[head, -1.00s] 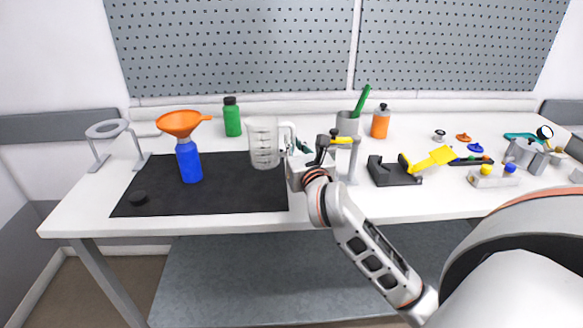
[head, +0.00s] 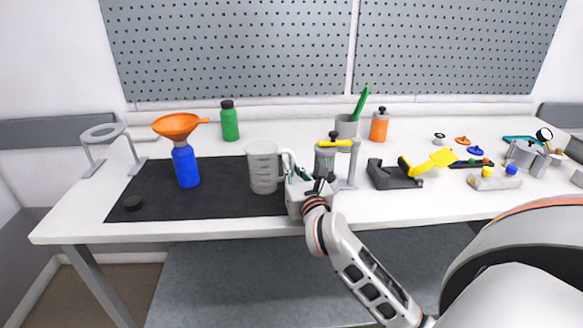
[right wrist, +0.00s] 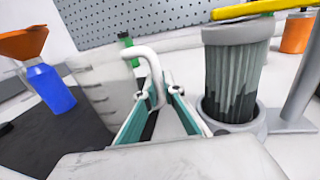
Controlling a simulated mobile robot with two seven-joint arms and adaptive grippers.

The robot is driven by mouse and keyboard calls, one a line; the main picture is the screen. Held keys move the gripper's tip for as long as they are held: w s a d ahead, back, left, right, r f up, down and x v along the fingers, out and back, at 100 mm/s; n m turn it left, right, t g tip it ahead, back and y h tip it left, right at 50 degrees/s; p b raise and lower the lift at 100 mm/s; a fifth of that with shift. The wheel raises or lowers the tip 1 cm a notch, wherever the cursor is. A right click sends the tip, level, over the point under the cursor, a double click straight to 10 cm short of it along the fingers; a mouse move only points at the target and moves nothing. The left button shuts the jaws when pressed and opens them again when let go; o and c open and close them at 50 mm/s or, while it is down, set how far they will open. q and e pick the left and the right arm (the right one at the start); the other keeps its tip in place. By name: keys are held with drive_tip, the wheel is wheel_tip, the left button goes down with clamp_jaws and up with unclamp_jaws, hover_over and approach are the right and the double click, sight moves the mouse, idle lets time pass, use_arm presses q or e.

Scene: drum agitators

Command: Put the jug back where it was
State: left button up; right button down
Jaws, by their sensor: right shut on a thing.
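The translucent measuring jug (head: 263,172) with scale marks is upright over the right part of the black mat (head: 222,206). I cannot tell whether its base touches the mat. My right gripper (head: 294,172) is at the jug's right side, shut on its handle. In the right wrist view the jug (right wrist: 98,88) is at the left, and its white handle (right wrist: 141,50) runs down between the teal fingers of the gripper (right wrist: 158,98). My left gripper is not in view.
A blue bottle (head: 186,167) with an orange funnel (head: 178,126) stands left of the jug. Close right of the gripper is a ribbed cylinder (right wrist: 230,80) at a grey stand (head: 352,165) with a yellow bar. A green bottle (head: 230,124) stands behind. The mat between blue bottle and jug is clear.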

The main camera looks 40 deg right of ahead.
drive_tip(key=c, duration=2.2)
unclamp_jaws()
drive_tip(key=shift+f, duration=0.1)
drive_tip(key=shift+o, duration=0.2)
drive_tip(key=shift+r, duration=0.25)
drive_tip(key=v, duration=1.1)
drive_tip(key=shift+f, duration=0.1)
drive_tip(key=shift+s+a, duration=0.1)
drive_tip(key=shift+s, duration=0.4)
